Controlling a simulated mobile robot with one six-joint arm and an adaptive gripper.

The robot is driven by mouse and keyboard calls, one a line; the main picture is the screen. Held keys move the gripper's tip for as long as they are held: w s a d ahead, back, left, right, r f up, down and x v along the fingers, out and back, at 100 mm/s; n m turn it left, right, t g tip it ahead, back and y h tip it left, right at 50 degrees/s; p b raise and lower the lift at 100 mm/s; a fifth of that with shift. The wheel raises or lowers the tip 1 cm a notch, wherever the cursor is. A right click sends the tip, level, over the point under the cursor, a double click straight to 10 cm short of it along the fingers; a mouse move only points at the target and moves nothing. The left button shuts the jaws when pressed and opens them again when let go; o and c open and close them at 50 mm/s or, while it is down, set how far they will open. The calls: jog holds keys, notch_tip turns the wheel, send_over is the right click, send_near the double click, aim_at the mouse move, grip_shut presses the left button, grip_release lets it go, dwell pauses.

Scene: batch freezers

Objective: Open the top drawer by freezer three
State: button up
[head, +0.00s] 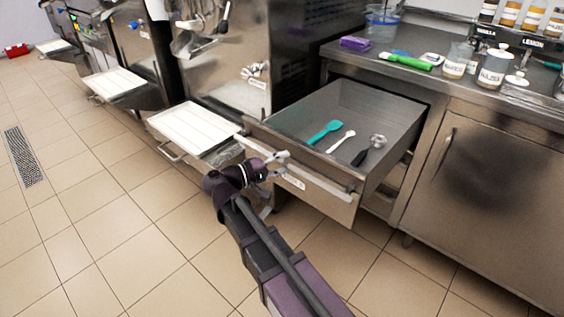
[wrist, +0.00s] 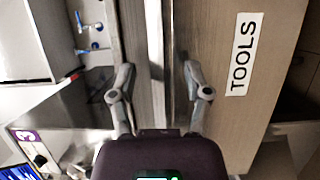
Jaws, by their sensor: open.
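The top drawer (head: 330,203) stands pulled well out of the steel counter beside the freezer (head: 225,65). A teal spatula (head: 323,131), a white utensil (head: 341,141) and a dark-handled tool (head: 370,150) lie inside it. My gripper (head: 277,168) is at the left part of the drawer's front. In the wrist view my gripper (wrist: 158,72) is open, its fingers on either side of a pale metal bar (wrist: 154,40) along the drawer front. Contact cannot be told. The drawer front (wrist: 228,130) bears a TOOLS label (wrist: 242,55). A purple 3 sign (wrist: 27,137) shows lower left.
A white tray (head: 193,126) juts out from the freezer, left of the drawer. A closed cabinet door (head: 490,190) is at the right. Jars and utensils stand on the countertop (head: 400,78).

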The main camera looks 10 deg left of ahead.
jog(key=v, duration=1.2)
dwell(0.7)
